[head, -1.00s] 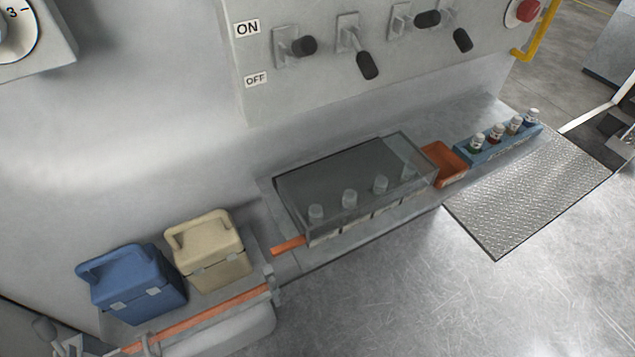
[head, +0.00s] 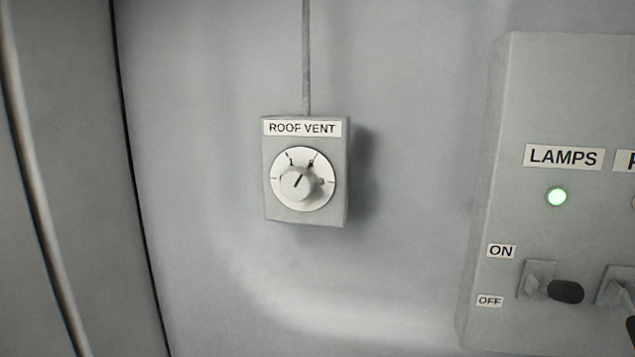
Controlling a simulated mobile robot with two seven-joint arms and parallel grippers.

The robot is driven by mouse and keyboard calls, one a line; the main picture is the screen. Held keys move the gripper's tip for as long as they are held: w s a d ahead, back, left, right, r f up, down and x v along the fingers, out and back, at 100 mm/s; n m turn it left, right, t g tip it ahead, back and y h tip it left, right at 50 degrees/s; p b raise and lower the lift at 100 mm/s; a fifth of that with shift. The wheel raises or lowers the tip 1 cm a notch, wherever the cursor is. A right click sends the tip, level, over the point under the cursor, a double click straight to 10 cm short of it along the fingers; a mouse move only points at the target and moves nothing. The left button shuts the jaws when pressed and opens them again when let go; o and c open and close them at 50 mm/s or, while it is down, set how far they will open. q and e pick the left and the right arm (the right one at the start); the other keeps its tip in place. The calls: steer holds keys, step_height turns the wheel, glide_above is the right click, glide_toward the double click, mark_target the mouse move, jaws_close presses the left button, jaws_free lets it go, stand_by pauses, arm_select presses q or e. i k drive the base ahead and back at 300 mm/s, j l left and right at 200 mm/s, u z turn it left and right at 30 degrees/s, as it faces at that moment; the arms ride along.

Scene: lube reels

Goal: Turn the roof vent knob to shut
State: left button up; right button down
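The roof vent knob (head: 298,183) sits on a round white dial (head: 321,190) in the middle of the head view. The dial is on a grey wall box (head: 335,213) with a label (head: 303,128) reading "ROOF VENT". The knob's dark pointer line slants up and to the right. The dial's marks are too small to read here. Neither of my grippers is in view.
A thin conduit (head: 306,60) runs up from the vent box. The wall around the box is clear.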

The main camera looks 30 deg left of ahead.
mark_target(298, 184)
steer(key=j+u, duration=0.15)
steer(key=u, duration=1)
steer(key=i+l, duration=0.05)
